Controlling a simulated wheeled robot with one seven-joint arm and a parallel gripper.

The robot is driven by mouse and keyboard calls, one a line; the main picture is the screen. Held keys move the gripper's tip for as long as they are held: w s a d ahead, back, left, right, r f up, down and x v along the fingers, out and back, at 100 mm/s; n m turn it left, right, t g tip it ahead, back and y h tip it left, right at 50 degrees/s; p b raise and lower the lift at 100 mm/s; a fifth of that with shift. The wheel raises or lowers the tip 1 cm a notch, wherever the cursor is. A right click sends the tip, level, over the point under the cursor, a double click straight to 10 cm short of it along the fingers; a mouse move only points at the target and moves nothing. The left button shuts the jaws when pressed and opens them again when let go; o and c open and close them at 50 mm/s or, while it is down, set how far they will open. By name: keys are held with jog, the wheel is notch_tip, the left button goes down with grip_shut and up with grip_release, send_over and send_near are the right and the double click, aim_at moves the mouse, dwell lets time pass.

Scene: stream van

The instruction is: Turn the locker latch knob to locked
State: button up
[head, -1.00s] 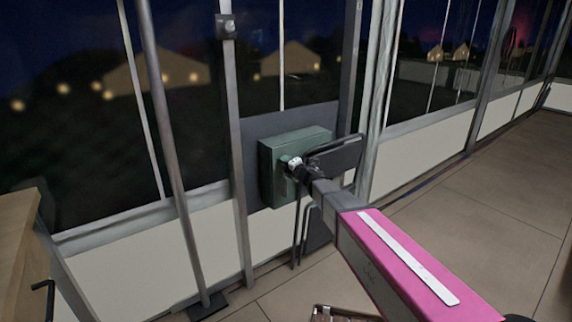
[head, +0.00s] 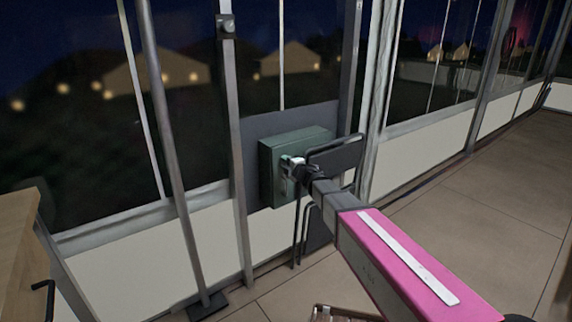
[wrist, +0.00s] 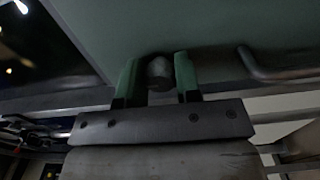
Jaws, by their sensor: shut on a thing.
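The green locker box (head: 280,145) is mounted on a dark panel at the window frame in the head view. Its green face (wrist: 200,25) fills the top of the wrist view. The latch knob (wrist: 160,73) is a short grey cylinder between my two green fingers. My gripper (head: 289,165) is at the front of the box in the head view, and its fingers (wrist: 158,76) are shut on the knob in the wrist view. The gripper hides the knob in the head view. I cannot read the knob's turn position or any marking.
A dark curved handle bar (wrist: 268,70) is right of the knob in the wrist view. A dark flat panel (head: 338,154) stands out beside the box. A vertical pole (head: 170,150) and a wooden cabinet (head: 18,240) are on the left. Open floor (head: 490,200) lies right.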

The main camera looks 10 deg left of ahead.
jog(key=o, duration=0.9)
jog(key=shift+o, duration=0.2)
jog(key=v, duration=1.1)
